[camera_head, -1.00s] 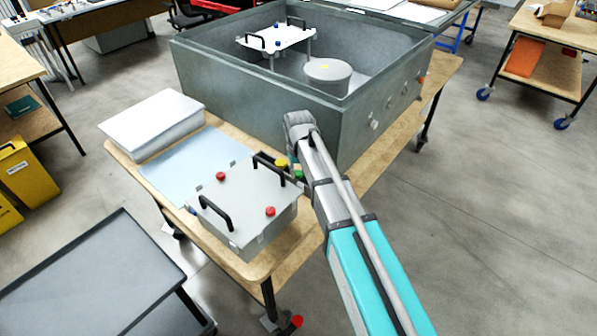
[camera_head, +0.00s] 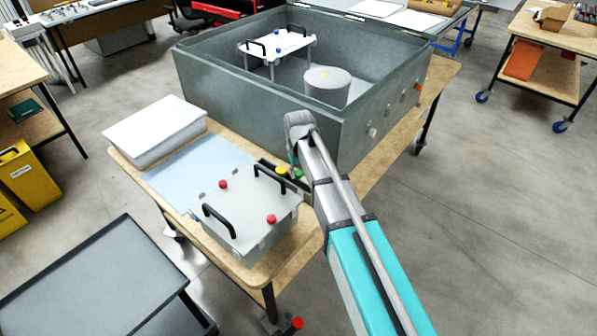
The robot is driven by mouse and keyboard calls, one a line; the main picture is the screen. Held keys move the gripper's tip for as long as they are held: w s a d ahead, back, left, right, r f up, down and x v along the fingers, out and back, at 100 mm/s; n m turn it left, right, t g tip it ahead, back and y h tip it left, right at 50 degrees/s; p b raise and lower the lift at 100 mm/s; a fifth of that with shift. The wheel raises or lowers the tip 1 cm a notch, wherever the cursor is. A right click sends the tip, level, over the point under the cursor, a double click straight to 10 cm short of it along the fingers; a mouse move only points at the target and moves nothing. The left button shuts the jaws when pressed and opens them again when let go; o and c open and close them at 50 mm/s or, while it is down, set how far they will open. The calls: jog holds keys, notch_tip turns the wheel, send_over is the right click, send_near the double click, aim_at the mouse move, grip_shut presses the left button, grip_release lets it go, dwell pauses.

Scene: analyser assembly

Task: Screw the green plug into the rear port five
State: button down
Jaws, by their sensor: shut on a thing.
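The large grey open-topped housing (camera_head: 255,118) stands on the wooden bench. Several small round fittings, one of them pale (camera_head: 372,132), show along its right outer wall; which one is port five cannot be told. A small green piece (camera_head: 298,174) and a yellow round piece (camera_head: 282,170) show beside my arm, in front of the housing. Whether the green piece is the plug or is held is unclear. My arm reaches in from the lower right and its wrist bends down close to the housing's front wall.
A grey box (camera_head: 237,217) with black handles and red knobs sits at the bench's front, beside a pale blue sheet (camera_head: 186,172) and a white stack (camera_head: 155,125). Inside the housing are a round canister (camera_head: 327,86) and a white handled plate (camera_head: 277,42). A dark cart (camera_head: 100,275) stands lower left.

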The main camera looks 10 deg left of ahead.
aim_at(299, 173)
jog(key=shift+r+p, duration=1.6)
jog(key=shift+r, duration=0.25)
jog(key=shift+s, duration=0.15)
